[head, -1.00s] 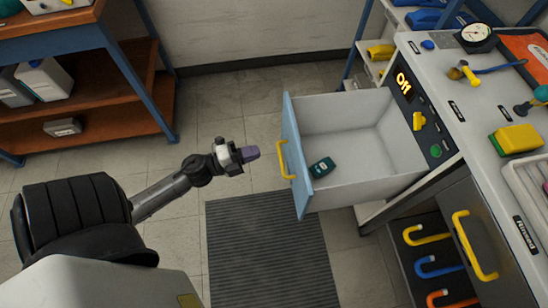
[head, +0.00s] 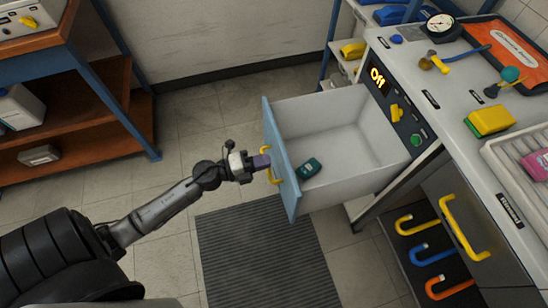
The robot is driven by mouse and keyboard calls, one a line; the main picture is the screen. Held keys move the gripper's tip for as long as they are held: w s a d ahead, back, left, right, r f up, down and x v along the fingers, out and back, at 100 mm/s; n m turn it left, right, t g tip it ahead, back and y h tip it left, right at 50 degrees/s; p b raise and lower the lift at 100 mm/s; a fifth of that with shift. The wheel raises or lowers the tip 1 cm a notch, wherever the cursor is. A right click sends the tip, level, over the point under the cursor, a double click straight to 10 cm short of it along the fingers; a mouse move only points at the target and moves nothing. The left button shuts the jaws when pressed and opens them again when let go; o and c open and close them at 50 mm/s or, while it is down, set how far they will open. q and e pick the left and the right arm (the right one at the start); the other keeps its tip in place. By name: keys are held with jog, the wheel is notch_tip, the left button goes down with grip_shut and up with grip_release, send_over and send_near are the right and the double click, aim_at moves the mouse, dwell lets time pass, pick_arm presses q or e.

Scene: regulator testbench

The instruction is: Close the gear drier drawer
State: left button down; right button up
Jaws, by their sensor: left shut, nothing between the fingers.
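The gear drier drawer (head: 345,133) is pulled out from the bench, a white box with a blue front panel (head: 281,160) and a yellow handle (head: 268,172). A dark green object (head: 310,169) lies inside it near the front. My left gripper (head: 264,161) is shut and empty, with its tip close to the outer side of the blue panel, by the handle. I cannot tell whether it touches the panel or handle. My right gripper is not in view.
The bench control panel (head: 402,110) reads "Off" and has a yellow knob and green button. A lower drawer with a yellow handle (head: 459,227) sits beside hooks on the right. A shelf (head: 100,110) stands left. A striped mat (head: 262,250) covers the floor below.

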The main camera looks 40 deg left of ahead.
aim_at(282, 157)
pick_arm(q)
jog(key=shift+x, duration=1.6)
